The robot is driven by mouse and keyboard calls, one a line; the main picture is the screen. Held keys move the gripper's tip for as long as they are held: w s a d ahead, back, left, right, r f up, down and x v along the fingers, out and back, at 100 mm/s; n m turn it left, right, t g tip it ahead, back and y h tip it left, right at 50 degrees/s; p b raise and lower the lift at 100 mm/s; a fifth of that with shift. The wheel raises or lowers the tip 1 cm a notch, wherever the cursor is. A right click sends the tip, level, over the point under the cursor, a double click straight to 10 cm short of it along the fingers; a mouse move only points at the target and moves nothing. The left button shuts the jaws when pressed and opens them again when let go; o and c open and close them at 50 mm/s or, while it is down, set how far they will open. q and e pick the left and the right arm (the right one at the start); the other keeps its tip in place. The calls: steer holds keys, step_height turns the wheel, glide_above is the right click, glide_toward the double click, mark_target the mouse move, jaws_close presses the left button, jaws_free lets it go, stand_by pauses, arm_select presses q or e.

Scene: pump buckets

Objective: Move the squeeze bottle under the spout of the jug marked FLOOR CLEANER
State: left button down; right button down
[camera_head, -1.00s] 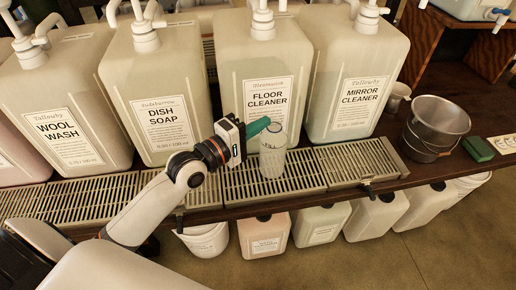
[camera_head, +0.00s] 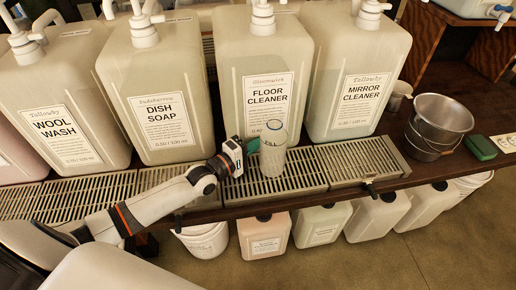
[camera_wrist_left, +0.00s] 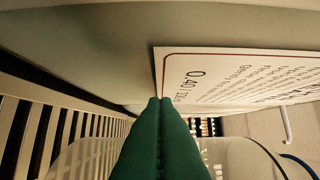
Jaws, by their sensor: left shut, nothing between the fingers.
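The squeeze bottle (camera_head: 272,160) is clear and stands upright on the slatted drip tray, in front of the jug marked FLOOR CLEANER (camera_head: 265,55). That jug's white pump (camera_head: 262,20) is cut off by the top edge, so I cannot tell how its spout lines up with the bottle. My left gripper (camera_head: 252,146) has green fingers, shut and empty, at the bottle's left side by the jug front. I cannot tell whether they touch the bottle. In the left wrist view the green fingers (camera_wrist_left: 163,105) are together near the jug's label (camera_wrist_left: 235,78). My right gripper is not in view.
The WOOL WASH (camera_head: 60,125), DISH SOAP (camera_head: 162,110) and MIRROR CLEANER (camera_head: 360,90) jugs stand in the same row. A metal bucket (camera_head: 438,125) and green sponge (camera_head: 480,147) are at the right. Slats right of the bottle are clear.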

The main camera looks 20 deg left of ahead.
arm_select(q)
steer(key=shift+f, duration=0.45)
steer(key=shift+s+d+r+p, duration=0.1)
steer(key=shift+s+d+p, duration=0.2)
steer(key=shift+s, duration=0.2)
steer(key=shift+s+d+r+p, duration=0.1)
steer(key=shift+s+d+p, duration=0.2)
steer(key=shift+s+p, duration=0.4)
steer(key=shift+s, duration=0.15)
